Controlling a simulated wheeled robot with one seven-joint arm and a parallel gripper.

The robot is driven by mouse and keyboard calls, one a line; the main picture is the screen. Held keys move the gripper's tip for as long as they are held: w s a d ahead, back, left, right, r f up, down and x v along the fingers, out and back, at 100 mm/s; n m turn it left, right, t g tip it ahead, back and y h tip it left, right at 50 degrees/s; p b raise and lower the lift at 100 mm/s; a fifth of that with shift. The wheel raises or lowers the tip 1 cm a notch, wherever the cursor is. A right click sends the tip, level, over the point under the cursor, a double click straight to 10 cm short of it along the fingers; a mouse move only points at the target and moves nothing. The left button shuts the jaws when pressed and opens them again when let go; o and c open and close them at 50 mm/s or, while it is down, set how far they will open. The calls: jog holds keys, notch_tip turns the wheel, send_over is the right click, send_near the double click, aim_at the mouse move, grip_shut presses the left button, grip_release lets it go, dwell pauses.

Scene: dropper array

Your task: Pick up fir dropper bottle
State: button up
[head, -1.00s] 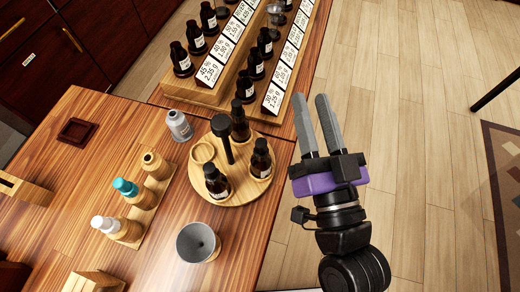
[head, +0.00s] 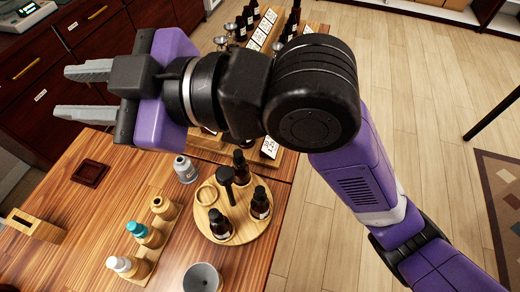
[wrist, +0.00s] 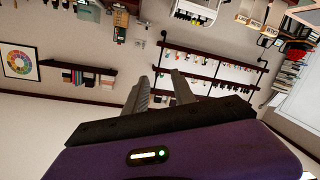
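My gripper (head: 63,92) is at the upper left of the head view, fingers apart, empty and pointing left above the table. In the wrist view its fingers (wrist: 159,76) are also apart with nothing between them. Dark dropper bottles (head: 245,20) stand on a tiered wooden rack (head: 215,150), largely hidden behind my arm. Three more dark bottles, at the front (head: 220,226), right (head: 260,204) and back (head: 241,168), stand on a round wooden tray (head: 240,230). Labels are too small to read, so I cannot tell which bottle is fir.
A grey metal bottle (head: 185,169) and a grey cup (head: 202,279) stand near the tray. Small bottles with white (head: 120,264) and teal (head: 137,229) caps sit in a wooden holder. A dark square dish (head: 90,173) lies at left. The wrist view faces a wall with shelves (wrist: 215,70).

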jog(key=s+d+f+n+g+h, duration=0.1)
jog(key=s+f+n+g+h, duration=0.2)
jog(key=f+n+h, duration=0.15)
jog(key=n+h+p, duration=0.2)
jog(key=n+h, duration=0.2)
jog(key=h, duration=0.8)
send_over(259, 191)
jog(key=shift+g+y, duration=0.25)
jog(key=shift+g, duration=0.05)
jog(key=f, duration=0.7)
jog(key=shift+s+a+f, duration=0.1)
jog(key=shift+s+a, duration=0.1)
jog(key=shift+a, duration=0.1)
jog(key=shift+w+d+f+p, duration=0.1)
jog(key=shift+d+f+p, duration=0.2)
jog(key=shift+f, duration=1.6)
jog(key=shift+w+d+f+p, duration=0.1)
jog(key=shift+f+p, duration=0.25)
jog(key=shift+f, duration=1.55)
grip_shut()
